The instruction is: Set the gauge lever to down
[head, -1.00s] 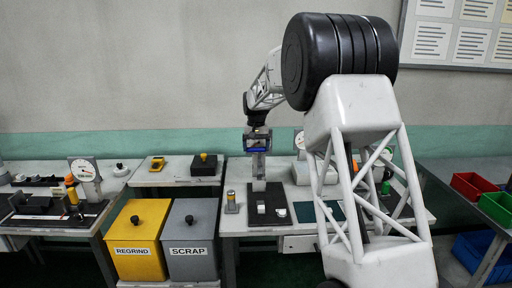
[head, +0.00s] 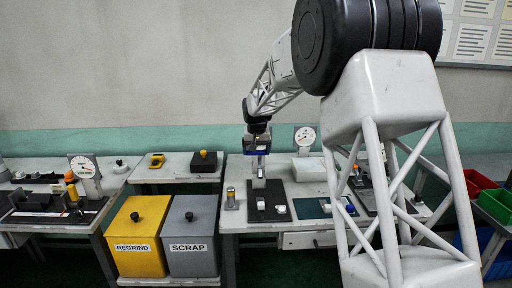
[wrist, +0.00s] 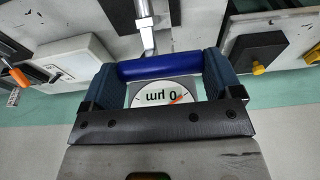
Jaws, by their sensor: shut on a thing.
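My gripper (head: 258,150) is shut on the blue handle (wrist: 160,66), a horizontal bar lying between its two dark blue pads in the wrist view. A bright metal arm (wrist: 146,20) runs from near the handle toward the top of that view. In the head view the gripper is above a dark base plate (head: 268,209) on the bench, with a grey upright (head: 258,177) below it. A white gauge dial marked "0 µm" (wrist: 158,94) with a red pointer shows between the pads, partly covered by the handle and gripper. Whether the lever sits up or down is unclear.
A white box (head: 309,169) and another dial (head: 305,137) are behind right. Yellow REGRIND (head: 137,262) and grey SCRAP (head: 190,262) bins stand below left. My arm hides part of the right bench.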

